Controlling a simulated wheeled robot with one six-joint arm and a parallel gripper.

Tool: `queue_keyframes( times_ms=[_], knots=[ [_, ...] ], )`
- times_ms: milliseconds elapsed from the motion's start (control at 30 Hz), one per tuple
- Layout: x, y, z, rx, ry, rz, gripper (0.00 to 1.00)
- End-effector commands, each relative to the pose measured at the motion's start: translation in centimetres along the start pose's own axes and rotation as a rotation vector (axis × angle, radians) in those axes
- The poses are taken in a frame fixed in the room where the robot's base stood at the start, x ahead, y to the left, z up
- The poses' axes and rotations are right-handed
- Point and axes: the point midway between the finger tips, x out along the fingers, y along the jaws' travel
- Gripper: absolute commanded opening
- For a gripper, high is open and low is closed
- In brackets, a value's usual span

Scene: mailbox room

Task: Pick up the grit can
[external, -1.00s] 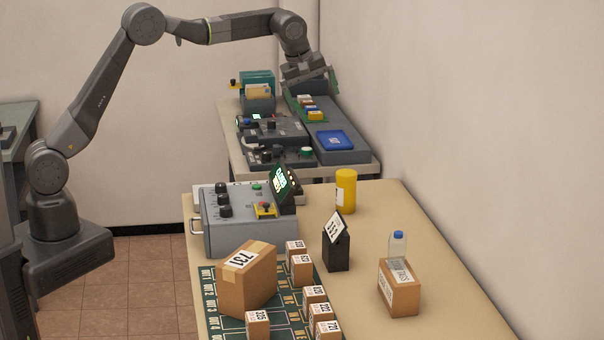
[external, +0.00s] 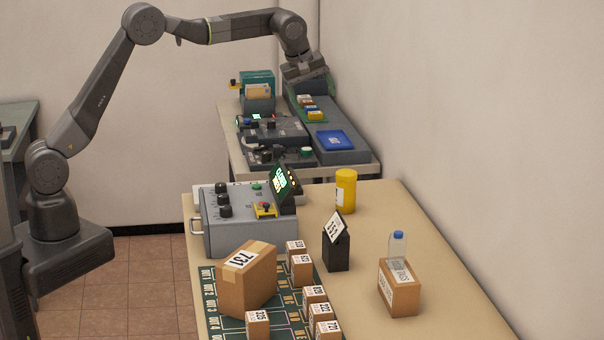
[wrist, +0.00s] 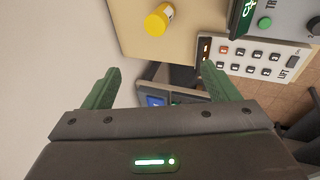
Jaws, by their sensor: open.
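The yellow can (external: 346,191), which I take as the grit can, stands upright on the tan table, behind the black stand and near the grey control box. It also shows in the wrist view (wrist: 159,19), at the top, beyond my fingertips. My gripper (wrist: 159,72) is open, with its two green fingers apart and nothing between them. In the external view my gripper's body (external: 305,70) is over the rear table, well behind and above the can, and its fingers are hard to make out.
A grey control box (external: 250,222) with a raised screen stands left of the can. A black stand (external: 336,250), a carton (external: 400,292) with a bottle, and a large box (external: 245,280) are nearer. The wall is at right. The table right of the can is clear.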

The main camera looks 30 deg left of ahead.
Motion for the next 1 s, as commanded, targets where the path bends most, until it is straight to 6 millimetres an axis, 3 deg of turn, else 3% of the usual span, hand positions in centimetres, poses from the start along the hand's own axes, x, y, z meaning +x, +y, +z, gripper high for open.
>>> queue_keyframes(
  times_ms=[267,467,700,900,1000],
  knots=[
    [0.7,-0.1,0.0,0.028,0.0,0.004,0.81],
    [5.5,-0.8,0.1,0.287,0.007,0.039,0.81],
    [12.6,-1.6,0.1,0.762,0.049,0.104,0.81],
    [16.6,-2.0,0.0,1.063,0.097,0.137,0.81],
    [17.5,-2.0,-0.1,1.148,0.112,0.145,0.81]
  ],
)
